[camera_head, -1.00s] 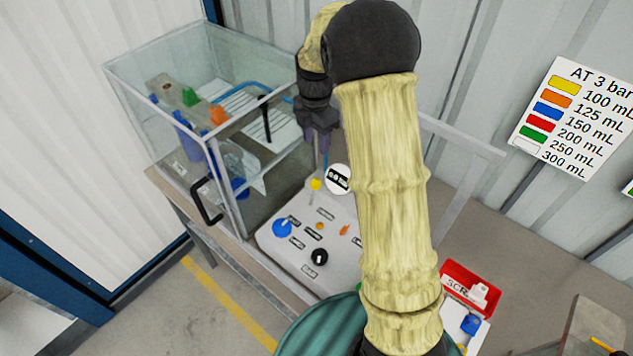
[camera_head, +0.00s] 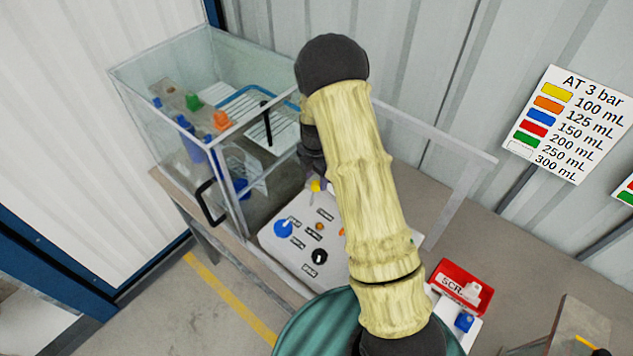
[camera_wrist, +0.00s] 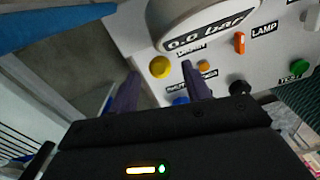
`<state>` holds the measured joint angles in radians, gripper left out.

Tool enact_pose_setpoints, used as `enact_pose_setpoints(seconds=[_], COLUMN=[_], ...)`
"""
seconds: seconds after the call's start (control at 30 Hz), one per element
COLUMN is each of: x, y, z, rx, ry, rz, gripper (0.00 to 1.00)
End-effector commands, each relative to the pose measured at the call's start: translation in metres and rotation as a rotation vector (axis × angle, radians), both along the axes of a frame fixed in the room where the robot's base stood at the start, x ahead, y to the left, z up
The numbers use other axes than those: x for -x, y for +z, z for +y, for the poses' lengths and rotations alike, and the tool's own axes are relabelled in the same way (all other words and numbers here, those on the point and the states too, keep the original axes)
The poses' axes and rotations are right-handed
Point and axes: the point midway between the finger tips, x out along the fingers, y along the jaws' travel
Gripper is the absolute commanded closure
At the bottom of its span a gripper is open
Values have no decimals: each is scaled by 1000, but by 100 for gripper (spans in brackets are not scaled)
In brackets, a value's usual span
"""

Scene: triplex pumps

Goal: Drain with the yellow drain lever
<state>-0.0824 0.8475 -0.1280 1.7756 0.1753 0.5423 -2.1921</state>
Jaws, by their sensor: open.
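The yellow drain lever (camera_head: 316,186) stands at the back of the pale control panel (camera_head: 275,243), just below my gripper in the head view. In the wrist view its round yellow end (camera_wrist: 160,67) shows between my two purple fingers. My gripper (camera_wrist: 160,72) is open and empty, its fingers on either side of the yellow end in the picture. I cannot tell how much height is left between them. In the head view my arm hides most of the gripper and the panel's right part.
A pressure display (camera_wrist: 208,24) reading 0.0 bar stands close beside the lever. Blue (camera_head: 283,228) and black (camera_head: 319,256) knobs and an orange lamp switch (camera_wrist: 239,42) are on the panel. A glass case (camera_head: 225,185) stands left; a red scrap bin (camera_head: 462,287) is right.

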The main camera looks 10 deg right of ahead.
Motion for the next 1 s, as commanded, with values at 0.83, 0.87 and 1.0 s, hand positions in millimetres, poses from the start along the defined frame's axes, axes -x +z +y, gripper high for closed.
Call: enact_pose_setpoints(seconds=[0.83, 0.87, 1.0], x=[1, 1, 0], y=[-42, -42, -42], z=[0, 0, 0], rx=[1, 1, 0], ry=[0, 0, 0], rz=[0, 0, -1], gripper=[85, 91, 100])
